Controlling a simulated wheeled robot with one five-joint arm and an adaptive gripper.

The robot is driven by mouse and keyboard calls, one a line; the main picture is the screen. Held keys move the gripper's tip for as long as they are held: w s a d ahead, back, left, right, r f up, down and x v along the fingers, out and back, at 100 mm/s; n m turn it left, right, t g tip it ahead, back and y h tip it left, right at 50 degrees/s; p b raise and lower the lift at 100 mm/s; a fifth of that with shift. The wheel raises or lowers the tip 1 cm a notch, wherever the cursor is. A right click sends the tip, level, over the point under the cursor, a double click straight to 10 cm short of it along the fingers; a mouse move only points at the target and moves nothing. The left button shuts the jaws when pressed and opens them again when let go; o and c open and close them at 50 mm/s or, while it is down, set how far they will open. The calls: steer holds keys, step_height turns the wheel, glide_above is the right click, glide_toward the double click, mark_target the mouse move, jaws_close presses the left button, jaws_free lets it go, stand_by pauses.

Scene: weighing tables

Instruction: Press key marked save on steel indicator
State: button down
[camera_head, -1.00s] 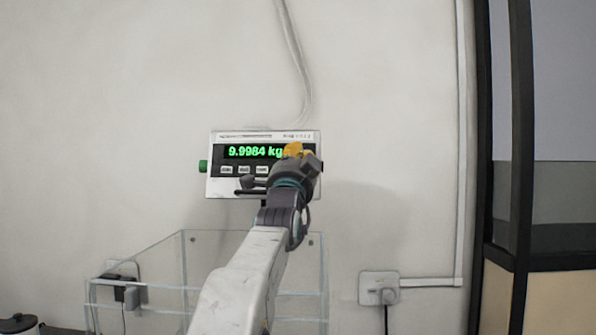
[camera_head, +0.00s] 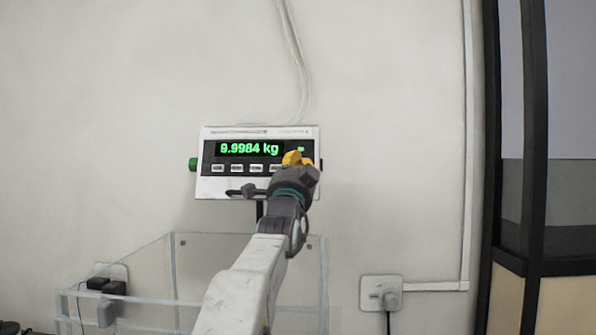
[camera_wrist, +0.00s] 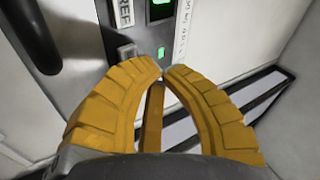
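The steel indicator (camera_head: 208,181) is mounted on the wall and its green display (camera_head: 249,149) reads 9.9984 kg. A row of small light keys (camera_head: 237,168) runs under the display; their labels are too small to read. My gripper (camera_head: 297,158) is in front of the indicator's right part and hides the right end of the row. In the wrist view my yellow fingers (camera_wrist: 162,72) have their tips together with nothing between them. Just beyond the tips is the indicator's face (camera_wrist: 185,45), with a partly seen key (camera_wrist: 124,14) and a small green light (camera_wrist: 161,52). I cannot tell whether the tips touch it.
A clear-walled box (camera_head: 215,238) stands below the indicator. A cable (camera_head: 296,60) runs up the wall above it. A wall socket (camera_head: 381,293) is at lower right, and a dark-framed partition (camera_head: 510,200) stands at far right. The wall beside the indicator is clear.

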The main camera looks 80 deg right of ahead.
steer(key=shift+w+d+f+p, duration=0.1)
steer(key=shift+d+p, duration=0.1)
steer(key=shift+d, duration=0.2)
steer(key=shift+d+f+p, duration=0.1)
steer(key=shift+d+p, duration=0.05)
steer(key=shift+d, duration=0.2)
stand_by(2.3)
steer(key=shift+a, duration=0.2)
stand_by(0.3)
steer(key=shift+a+r+b, duration=0.15)
steer(key=shift+a+b, duration=0.35)
steer(key=shift+a, duration=0.05)
steer(key=shift+s+a+r+b, duration=0.1)
steer(key=shift+a+r+b, duration=0.15)
steer(key=shift+a+b, duration=0.4)
steer(key=shift+s+a+r+b, duration=0.1)
steer(key=shift+a+r+b, duration=0.15)
steer(key=shift+a, duration=0.75)
steer(key=shift+a+r+b, duration=0.2)
steer(key=shift+a+b, duration=0.3)
steer(key=shift+a, duration=0.3)
